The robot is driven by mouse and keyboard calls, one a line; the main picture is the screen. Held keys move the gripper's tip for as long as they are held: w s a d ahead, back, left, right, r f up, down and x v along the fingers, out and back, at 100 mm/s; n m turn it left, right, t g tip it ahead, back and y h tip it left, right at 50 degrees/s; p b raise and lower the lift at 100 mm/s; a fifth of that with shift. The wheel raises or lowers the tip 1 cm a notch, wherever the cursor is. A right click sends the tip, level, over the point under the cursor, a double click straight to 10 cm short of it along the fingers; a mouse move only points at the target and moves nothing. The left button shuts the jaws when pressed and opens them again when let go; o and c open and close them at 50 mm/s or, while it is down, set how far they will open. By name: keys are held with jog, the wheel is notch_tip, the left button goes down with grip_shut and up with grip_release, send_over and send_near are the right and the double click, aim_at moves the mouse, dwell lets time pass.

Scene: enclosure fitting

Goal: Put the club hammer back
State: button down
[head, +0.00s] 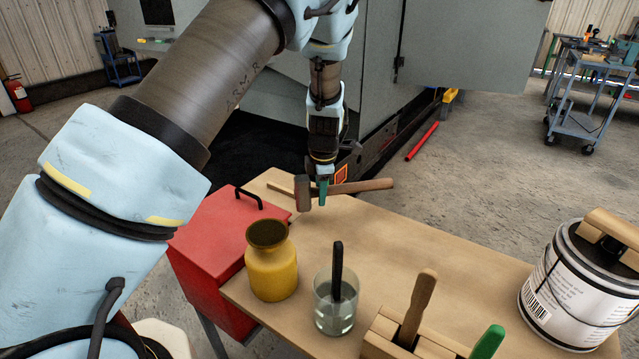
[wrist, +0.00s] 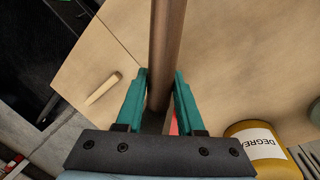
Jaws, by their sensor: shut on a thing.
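The club hammer (head: 362,186) has a brown wooden handle and a dark metal head. It is at the far end of the wooden table (head: 420,235) in the head view, handle pointing right and head to the left. My gripper (head: 322,188) points down and is shut on the handle close to the head. In the wrist view the handle (wrist: 167,45) runs between the teal fingers of my gripper (wrist: 160,88), and the head is mostly hidden. I cannot tell how far the hammer is above the tabletop.
A short pale wooden peg (wrist: 103,88) is near the table's far corner. A red box (head: 215,255) stands at the left, beside a yellow jar (head: 271,270). A glass (head: 336,310), a wooden holder (head: 385,335) and a paint can (head: 565,285) stand nearer. The table's middle is clear.

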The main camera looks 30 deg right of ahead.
jog(key=shift+f+p, duration=0.4)
jog(key=shift+f, duration=1.45)
jog(key=shift+f, duration=0.1)
jog(key=c, duration=0.5)
grip_release()
jog(key=shift+f, duration=0.1)
notch_tip(320, 180, up, 12)
jog(key=s+b, duration=0.2)
jog(key=w+a+r+m, duration=0.2)
jog(key=w+a+m, duration=0.1)
jog(key=a, duration=1)
jog(key=s+a+r+m, duration=0.1)
jog(key=s+a+m, duration=0.2)
jog(key=a, duration=0.6)
jog(key=s+a+r+m, duration=0.1)
jog(key=s+a+m, duration=0.3)
jog(key=a, duration=0.4)
jog(key=s+a+r+m, duration=0.2)
jog(key=a+m, duration=0.4)
jog(key=a, duration=0.3)
jog(key=shift+s+a+g, duration=0.3)
jog(key=shift+s, duration=0.5)
